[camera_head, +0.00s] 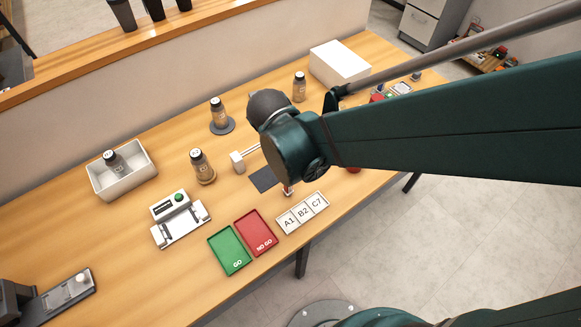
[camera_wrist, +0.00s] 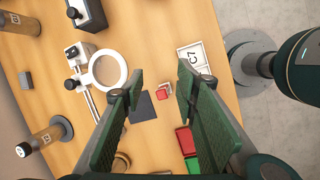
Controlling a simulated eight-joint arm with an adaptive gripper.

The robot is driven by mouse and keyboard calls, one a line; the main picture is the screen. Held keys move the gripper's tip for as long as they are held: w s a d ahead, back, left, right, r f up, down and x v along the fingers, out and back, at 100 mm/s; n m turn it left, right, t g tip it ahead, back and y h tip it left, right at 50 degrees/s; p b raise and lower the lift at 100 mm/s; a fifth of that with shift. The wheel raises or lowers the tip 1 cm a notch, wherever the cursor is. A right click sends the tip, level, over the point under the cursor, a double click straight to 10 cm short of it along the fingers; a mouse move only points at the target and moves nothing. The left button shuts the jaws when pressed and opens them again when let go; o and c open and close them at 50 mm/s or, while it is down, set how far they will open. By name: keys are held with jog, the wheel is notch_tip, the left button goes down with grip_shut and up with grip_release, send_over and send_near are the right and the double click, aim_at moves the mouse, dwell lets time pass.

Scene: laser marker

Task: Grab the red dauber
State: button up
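A small red and white block-like thing (camera_wrist: 163,91) lies between my fingertips in the wrist view, beyond them. It looks like the red dauber seen from above, but it is too small to be sure. In the head view a small red and white thing (camera_head: 288,189) shows just below my wrist, by a dark pad (camera_head: 264,179). The pad is beside the red thing in the wrist view too (camera_wrist: 141,107). My gripper (camera_wrist: 161,82) is open, with nothing between its green-padded fingers. In the head view, my arm hides the fingers.
A labelled plate (camera_head: 303,213), a red NO GO tray (camera_head: 256,232) and a green GO tray (camera_head: 229,250) lie along the front edge. Dark bottles (camera_head: 200,165) stand behind. A ring-shaped magnifier (camera_wrist: 122,69) is near the left finger. A white box (camera_head: 340,64) stands at the back.

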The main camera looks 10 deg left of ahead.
jog(key=s+a+f+n+h, duration=0.1)
jog(key=s+a+f+n, duration=0.1)
jog(key=a+f+n, duration=0.2)
jog(key=shift+s+a+f+b, duration=0.2)
jog(key=shift+a+f+b, duration=0.2)
jog(key=shift+a+f, duration=0.35)
jog(key=shift+x, duration=1.2)
jog(key=shift+f, duration=0.1)
jog(key=shift+b+x, duration=0.55)
jog(key=shift+x, duration=1.95)
jog(key=c, duration=0.7)
